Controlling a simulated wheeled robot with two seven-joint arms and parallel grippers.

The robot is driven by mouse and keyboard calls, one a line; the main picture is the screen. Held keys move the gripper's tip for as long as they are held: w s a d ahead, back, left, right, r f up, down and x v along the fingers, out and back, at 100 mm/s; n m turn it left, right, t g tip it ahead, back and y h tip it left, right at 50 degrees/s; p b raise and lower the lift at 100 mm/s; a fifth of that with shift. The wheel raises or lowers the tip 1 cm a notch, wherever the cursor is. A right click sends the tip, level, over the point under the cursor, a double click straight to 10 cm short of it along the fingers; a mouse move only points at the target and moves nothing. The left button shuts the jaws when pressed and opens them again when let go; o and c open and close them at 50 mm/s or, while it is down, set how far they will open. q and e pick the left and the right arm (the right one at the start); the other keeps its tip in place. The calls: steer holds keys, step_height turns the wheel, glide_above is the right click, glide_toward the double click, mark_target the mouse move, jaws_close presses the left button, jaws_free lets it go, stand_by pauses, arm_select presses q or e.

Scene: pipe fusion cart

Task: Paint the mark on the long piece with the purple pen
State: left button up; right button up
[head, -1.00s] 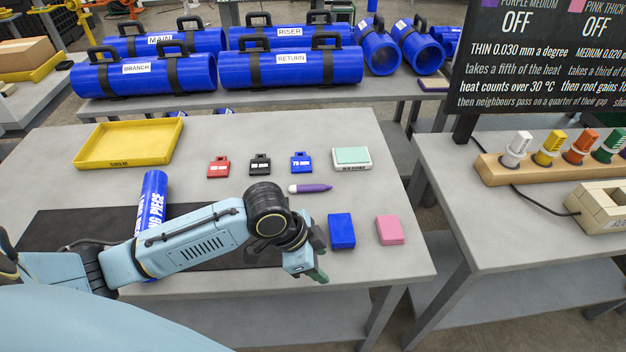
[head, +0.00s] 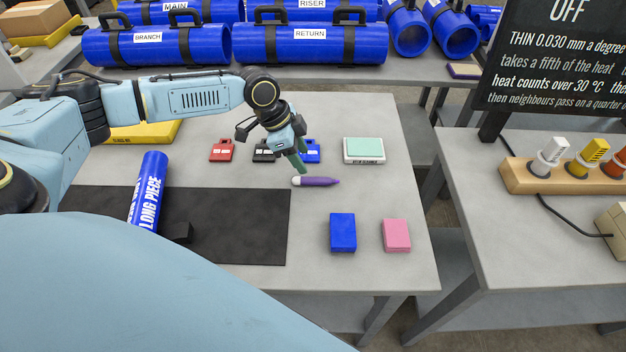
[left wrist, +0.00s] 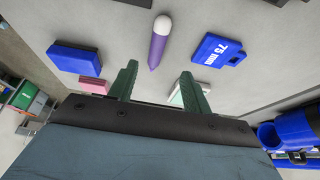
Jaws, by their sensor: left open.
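The purple pen (head: 316,181) lies on the grey table, its white end to the left. It also shows in the left wrist view (left wrist: 158,45), ahead of and between the fingers. My left gripper (head: 301,168) is open and empty just behind the pen's white end. Its green fingers also show in the left wrist view (left wrist: 158,85). My right gripper is not in view.
Red (head: 222,150), black and blue tags lie behind the pen, partly covered by my gripper. A white box with a green top (head: 364,150), a blue block (head: 342,232) and a pink block (head: 397,235) stand to the right. A yellow tray (head: 145,132) is partly hidden by my arm.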

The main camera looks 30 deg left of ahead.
mark_target(312, 179)
arm_select(q)
steer(key=shift+x, duration=0.9)
steer(key=shift+s+x, duration=0.2)
steer(key=shift+x, duration=1.1)
steer(key=shift+s+x, duration=0.2)
steer(key=shift+x, duration=1.15)
steer(key=shift+f, duration=0.2)
steer(key=shift+c, duration=0.3)
steer(key=c, duration=1)
